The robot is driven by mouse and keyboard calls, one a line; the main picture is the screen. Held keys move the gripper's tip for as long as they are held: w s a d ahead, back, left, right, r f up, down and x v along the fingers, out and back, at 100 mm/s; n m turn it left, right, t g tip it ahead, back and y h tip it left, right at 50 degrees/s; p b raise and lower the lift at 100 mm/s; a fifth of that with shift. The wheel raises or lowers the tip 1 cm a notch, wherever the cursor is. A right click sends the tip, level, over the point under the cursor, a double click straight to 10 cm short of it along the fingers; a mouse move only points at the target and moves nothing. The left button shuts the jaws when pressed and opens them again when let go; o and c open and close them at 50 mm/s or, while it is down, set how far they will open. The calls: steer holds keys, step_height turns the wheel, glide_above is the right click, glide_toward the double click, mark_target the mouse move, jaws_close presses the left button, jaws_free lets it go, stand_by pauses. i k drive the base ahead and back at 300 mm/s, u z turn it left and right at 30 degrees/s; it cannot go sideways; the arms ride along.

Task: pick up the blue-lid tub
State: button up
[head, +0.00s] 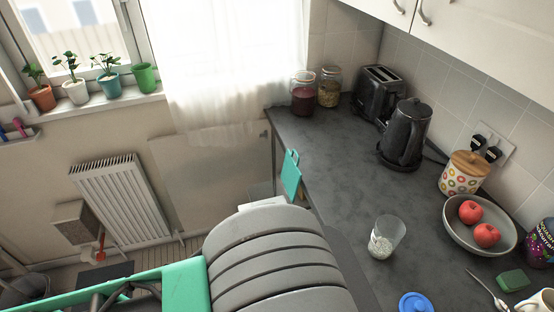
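The blue lid of the tub (415,303) shows at the bottom edge of the head view, on the dark worktop. Only the round lid with its small knob is in frame; the tub's body is cut off or hidden below. Large grey and teal parts of my own body fill the lower middle and lower left. The fingers of my gripper are not seen, so its place relative to the tub cannot be told.
On the grey worktop (330,180), a clear cup (387,236) with white contents stands behind the lid. A fruit bowl (457,230), green sponge (512,281) and cutlery lie to the right. Kettle (406,135), toaster (378,90) and jars stand farther back. The worktop's middle is clear.

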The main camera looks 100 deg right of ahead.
mark_target(389, 230)
steer(key=i, duration=0.7)
steer(key=z, duration=4.5)
steer(key=i, duration=0.5)
steer(key=z, duration=1.2)
